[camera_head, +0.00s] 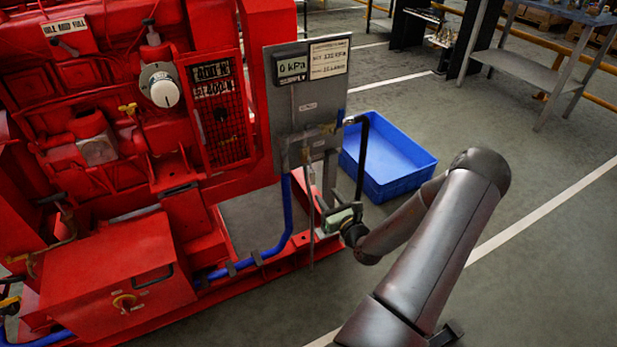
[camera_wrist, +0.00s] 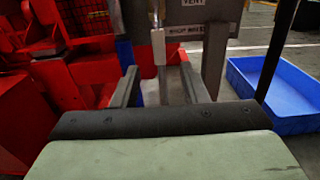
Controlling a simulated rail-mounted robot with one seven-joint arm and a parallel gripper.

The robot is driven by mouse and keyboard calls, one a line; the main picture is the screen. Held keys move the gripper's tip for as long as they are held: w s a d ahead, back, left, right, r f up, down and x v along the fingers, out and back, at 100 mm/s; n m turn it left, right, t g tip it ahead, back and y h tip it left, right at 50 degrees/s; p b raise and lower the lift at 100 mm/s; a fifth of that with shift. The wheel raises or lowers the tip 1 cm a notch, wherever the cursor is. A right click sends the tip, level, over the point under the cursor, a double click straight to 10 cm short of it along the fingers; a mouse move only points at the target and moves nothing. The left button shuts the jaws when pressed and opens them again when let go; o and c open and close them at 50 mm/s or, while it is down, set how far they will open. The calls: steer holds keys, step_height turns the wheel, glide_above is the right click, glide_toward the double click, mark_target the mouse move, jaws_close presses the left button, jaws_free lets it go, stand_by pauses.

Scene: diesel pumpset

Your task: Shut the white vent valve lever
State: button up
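The white vent valve lever (camera_wrist: 158,47) hangs upright in the wrist view, below a plate marked VENT (camera_wrist: 197,3). It shows in the gap between the two fingers of my gripper (camera_wrist: 159,76), seemingly just beyond the tips. The fingers are apart and nothing shows clasped between them. In the head view my gripper (camera_head: 329,209) is low in front of the grey gauge panel (camera_head: 308,110), near its lower edge. The lever is too small there to make out clearly. Contact between fingers and lever cannot be told.
The red pumpset (camera_head: 110,255) fills the left, with a blue hose (camera_head: 287,215) beside my gripper. A dark pipe (camera_head: 363,160) comes down from the panel's right side. A blue crate (camera_head: 400,186) lies on the floor behind.

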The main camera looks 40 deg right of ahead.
mark_target(313, 178)
steer(key=w, duration=0.4)
steer(key=w+d+b, duration=0.1)
steer(key=w, duration=0.3)
steer(key=w+d, duration=0.1)
steer(key=w, duration=0.3)
steer(key=shift+b, duration=0.35)
steer(key=shift+d, duration=0.1)
jaws_close()
